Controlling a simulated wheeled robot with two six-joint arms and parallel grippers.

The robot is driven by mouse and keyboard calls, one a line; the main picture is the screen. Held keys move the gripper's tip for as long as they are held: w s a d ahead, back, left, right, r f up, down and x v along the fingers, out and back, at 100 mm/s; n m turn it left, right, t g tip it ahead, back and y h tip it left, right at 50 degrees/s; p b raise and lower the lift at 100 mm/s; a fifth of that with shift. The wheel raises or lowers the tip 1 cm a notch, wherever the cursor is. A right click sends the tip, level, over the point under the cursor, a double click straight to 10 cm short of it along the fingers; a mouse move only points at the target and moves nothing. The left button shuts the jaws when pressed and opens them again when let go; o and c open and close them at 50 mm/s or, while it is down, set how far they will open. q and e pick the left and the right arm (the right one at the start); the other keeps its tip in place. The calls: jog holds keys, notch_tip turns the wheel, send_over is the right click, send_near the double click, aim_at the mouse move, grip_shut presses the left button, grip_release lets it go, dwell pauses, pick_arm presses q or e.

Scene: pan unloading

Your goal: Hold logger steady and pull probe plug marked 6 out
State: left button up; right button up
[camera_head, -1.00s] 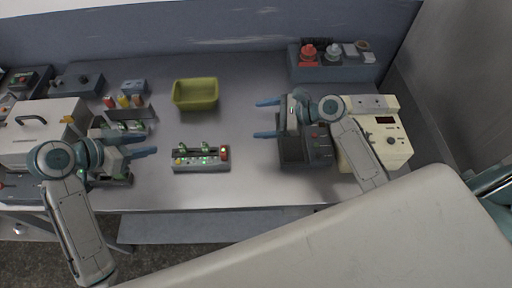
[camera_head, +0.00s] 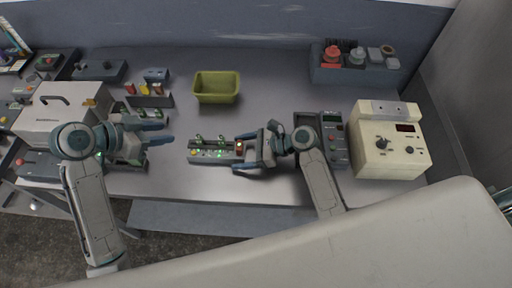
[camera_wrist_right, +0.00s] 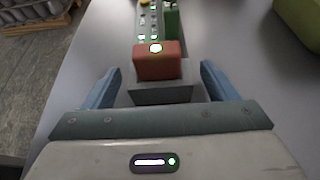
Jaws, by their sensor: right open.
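The logger (camera_head: 212,157), a long grey unit with lit green marks, lies on the middle of the table. Two green plugs (camera_head: 199,139) stand up from it, and one shows in the right wrist view (camera_wrist_right: 172,22). A red block (camera_wrist_right: 157,64) sits at its right end. My right gripper (camera_head: 238,153) is open, with its blue fingers on either side of that end; a gap shows beside each finger in the right wrist view (camera_wrist_right: 158,88). My left gripper (camera_head: 168,132) is open and empty, left of the logger and apart from it. No plug number is readable.
A yellow-green bin (camera_head: 216,98) stands behind the logger. A cream instrument (camera_head: 388,155) and a dark device (camera_head: 335,145) are to the right. A white case (camera_head: 62,125) is at left. A rack (camera_head: 150,100) with small coloured items is behind my left gripper.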

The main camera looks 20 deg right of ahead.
jog(key=shift+x, duration=0.8)
jog(key=c, duration=1.2)
pick_arm(q)
jog(key=shift+o, duration=0.5)
pick_arm(e)
jog(key=shift+c, duration=0.4)
